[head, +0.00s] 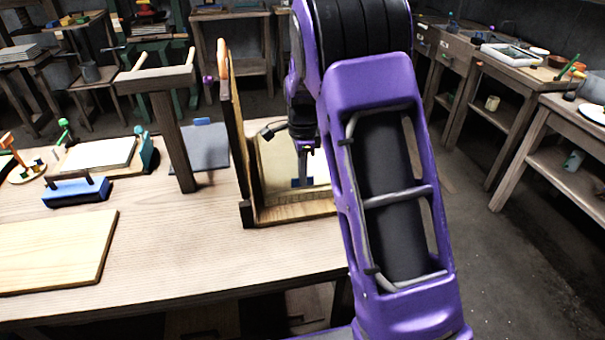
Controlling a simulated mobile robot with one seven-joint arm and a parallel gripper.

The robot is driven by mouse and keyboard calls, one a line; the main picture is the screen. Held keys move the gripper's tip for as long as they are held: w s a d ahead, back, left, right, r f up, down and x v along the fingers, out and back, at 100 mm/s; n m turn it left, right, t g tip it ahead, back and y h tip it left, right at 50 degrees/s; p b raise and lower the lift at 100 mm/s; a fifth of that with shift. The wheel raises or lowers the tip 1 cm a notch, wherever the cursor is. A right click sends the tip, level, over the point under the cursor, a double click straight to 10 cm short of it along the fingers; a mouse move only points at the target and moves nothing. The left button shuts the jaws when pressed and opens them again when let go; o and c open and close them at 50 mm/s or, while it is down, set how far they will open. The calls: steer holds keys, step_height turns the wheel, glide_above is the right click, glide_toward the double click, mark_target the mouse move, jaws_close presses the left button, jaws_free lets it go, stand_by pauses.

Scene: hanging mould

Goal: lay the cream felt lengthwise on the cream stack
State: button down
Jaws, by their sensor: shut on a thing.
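My gripper (303,168) points down beyond my purple arm, inside a wooden upright frame at the middle of the table. Its fingers are at a small blue tab (302,182) and look shut on it. The tab appears to belong to a cream sheet (278,163), which I take for the cream felt. A brighter white area shows to its right, partly behind my arm. A pale, flat stack (99,154) lies at the left of the table and may be the cream stack. My arm hides the right side of the frame.
The wooden frame (245,175) rises close to the left of my gripper. A T-shaped wooden post (172,140) stands further left, with a grey sheet (207,147) beside it. A blue block (76,192) and a pale board (52,250) lie on the left. The front middle is clear.

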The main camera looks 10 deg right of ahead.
steer(key=c, duration=1.4)
jaws_free()
steer(key=shift+f, duration=0.1)
steer(key=o, duration=0.4)
step_height(320, 180, up, 12)
steer(key=shift+r+p, duration=0.15)
steer(key=shift+p, duration=0.8)
